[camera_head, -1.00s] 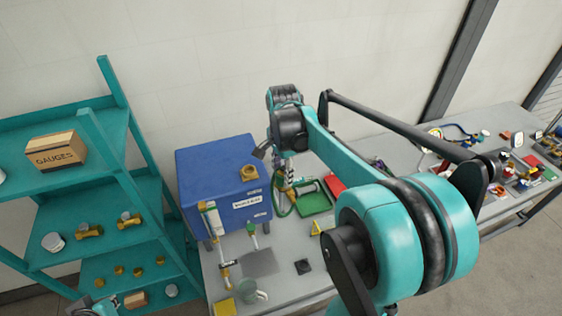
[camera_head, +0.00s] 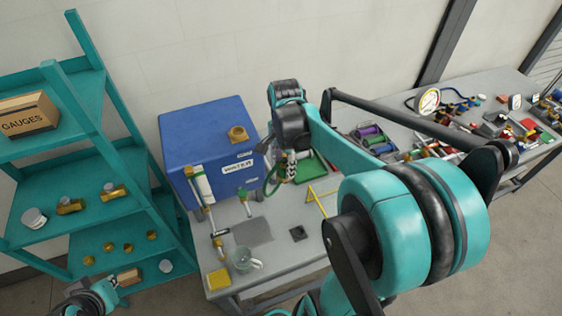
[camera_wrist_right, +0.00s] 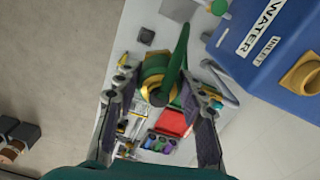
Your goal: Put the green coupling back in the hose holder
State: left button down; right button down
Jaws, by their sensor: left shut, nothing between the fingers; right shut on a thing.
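The green coupling (camera_wrist_right: 156,72), with a yellow band and a green hose running from it, is between the fingertips of my right gripper (camera_wrist_right: 158,84) in the right wrist view. In the head view, my right gripper (camera_head: 289,155) holds it up in front of the blue tank's right side, with the green hose (camera_head: 272,178) looping beside it. A small dark square block (camera_head: 298,233) stands on the bench, lower than the coupling and apart from it. I cannot tell which part is the hose holder. My left gripper (camera_head: 106,285) is shut and empty at the bottom left, by the shelf.
The blue tank (camera_head: 205,140) stands left of my right gripper. A green tray (camera_head: 312,168) and a yellow frame (camera_head: 318,197) are close by. A clear mug (camera_head: 245,260) and yellow block (camera_head: 217,279) sit at the bench's front left. The teal shelf (camera_head: 125,215) is left.

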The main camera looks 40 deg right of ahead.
jog(key=s+d+f+b, duration=0.2)
jog(key=f+b, duration=0.8)
jog(key=f, duration=0.4)
jog(key=s+d+f+b, duration=0.2)
jog(key=s+f+b, duration=0.1)
jog(key=f+b, duration=0.8)
notch_tip(320, 180, down, 3)
jog(key=shift+r, duration=0.1)
notch_tip(320, 180, down, 5)
jog(key=shift+r+b, duration=0.1)
jog(key=shift+b, duration=0.45)
jog(key=shift+f+b, duration=1.75)
jog(key=shift+f, duration=0.05)
dwell(1.4)
jog(key=c, duration=0.8)
grip_release()
jog(key=shift+c, duration=0.2)
